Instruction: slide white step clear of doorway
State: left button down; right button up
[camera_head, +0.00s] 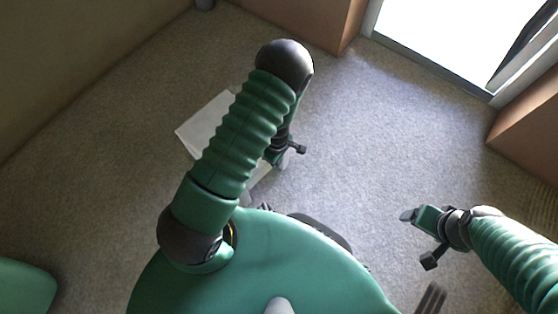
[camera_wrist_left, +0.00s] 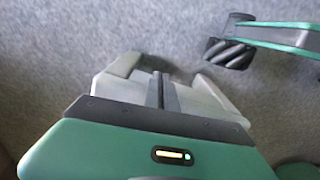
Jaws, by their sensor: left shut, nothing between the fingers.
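The white step (camera_head: 207,123) lies on the carpet left of centre in the head view. My left arm covers its middle, and a pale piece of it shows below (camera_head: 259,180). My left gripper (camera_head: 283,162) points down beside its right side; I cannot tell whether they touch. In the left wrist view its dark fingers (camera_wrist_left: 163,85) are shut with nothing between them. A pale grey shape with two prongs lies around them; I cannot tell whether it is the step. My right gripper (camera_head: 408,215) is at the right, away from the step; its jaws are unclear. The bright doorway (camera_head: 450,38) is at the upper right.
Grey carpet (camera_head: 365,130) is clear between the step and the doorway. A brown wall corner (camera_head: 320,20) stands left of the doorway and another (camera_head: 530,135) right of it. A wall (camera_head: 70,60) runs along the left.

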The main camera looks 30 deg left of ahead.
pick_arm(q)
jog(key=a+p, duration=0.1)
jog(key=a, duration=0.8)
jog(key=w+a+p, duration=0.1)
jog(key=a, duration=0.4)
jog(key=shift+a+p, duration=0.25)
jog(key=shift+p, duration=0.1)
jog(key=a, duration=0.3)
jog(key=a+b, duration=0.1)
jog(key=a, duration=0.7)
jog(key=shift+w+f, duration=0.15)
jog(key=shift+w, duration=0.1)
jog(key=shift+a, duration=0.5)
jog(key=shift+d, duration=0.1)
